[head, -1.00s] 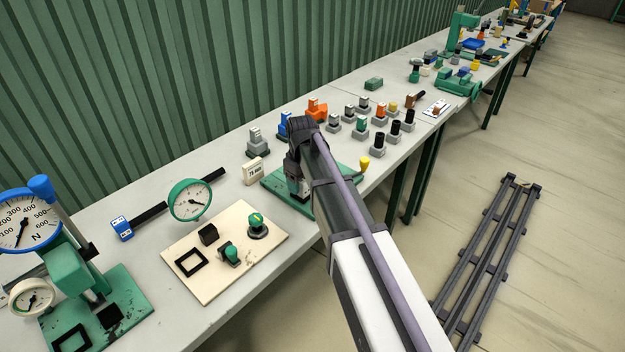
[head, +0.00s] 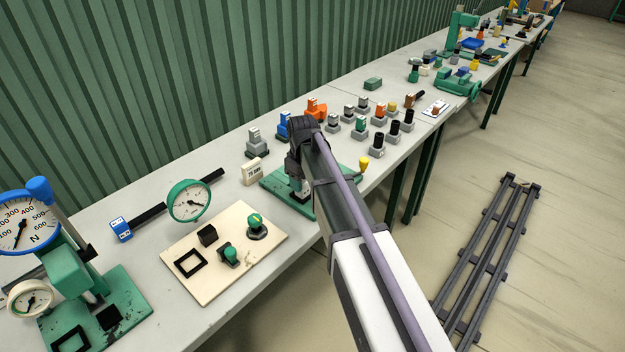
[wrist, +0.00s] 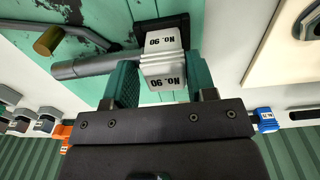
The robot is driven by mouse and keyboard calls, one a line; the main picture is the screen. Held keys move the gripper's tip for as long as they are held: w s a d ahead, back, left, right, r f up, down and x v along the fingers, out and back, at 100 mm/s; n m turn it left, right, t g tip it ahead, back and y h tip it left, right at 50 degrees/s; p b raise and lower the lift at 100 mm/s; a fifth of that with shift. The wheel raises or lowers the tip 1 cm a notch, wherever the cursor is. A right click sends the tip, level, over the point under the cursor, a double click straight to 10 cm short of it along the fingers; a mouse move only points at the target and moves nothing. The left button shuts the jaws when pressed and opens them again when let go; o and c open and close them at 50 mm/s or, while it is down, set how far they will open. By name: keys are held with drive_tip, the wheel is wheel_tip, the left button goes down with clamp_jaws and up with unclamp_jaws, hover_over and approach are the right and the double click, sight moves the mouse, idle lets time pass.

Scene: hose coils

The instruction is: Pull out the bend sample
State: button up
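A pale block marked "No. 90" (wrist: 163,70) stands on a dark seat on the green bending fixture (wrist: 115,30), and it looks like the bend sample. My gripper (wrist: 165,75) has its two teal fingers on either side of the block, very close to it. Whether both fingers press on it cannot be told. A thick grey rod (wrist: 95,65) runs out to the left beside the left finger. In the head view my arm covers much of the fixture (head: 278,182), and the fingers and most of the block are hidden.
A lever with a yellow knob (head: 364,163) stands at the fixture's right side. A white "78 mm"-like sign (head: 253,171) and a beige board (head: 205,275) with small parts are to the left. Several capped blocks crowd behind and right. The grey rack (head: 490,260) lies on the floor.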

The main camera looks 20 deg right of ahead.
drive_tip(key=shift+s+d+f, duration=0.1)
drive_tip(key=shift+s+f, duration=0.3)
drive_tip(key=shift+s, duration=0.25)
drive_tip(key=c, duration=0.8)
drive_tip(key=shift+o, duration=0.2)
drive_tip(key=shift+w+r+p, duration=0.3)
drive_tip(key=shift+w+p, duration=0.05)
drive_tip(key=shift+p, duration=0.25)
drive_tip(key=shift+w+r+p, duration=0.15)
drive_tip(key=shift+r+p, duration=0.1)
drive_tip(key=shift+p, duration=0.05)
clamp_jaws()
drive_tip(key=shift+w+r, duration=0.2)
drive_tip(key=shift+r, duration=0.1)
drive_tip(key=shift+p, duration=0.3)
drive_tip(key=shift+w+d+r+p, duration=0.15)
drive_tip(key=shift+r+p, duration=0.6)
drive_tip(key=shift+p, duration=0.05)
drive_tip(key=shift+r, duration=0.15)
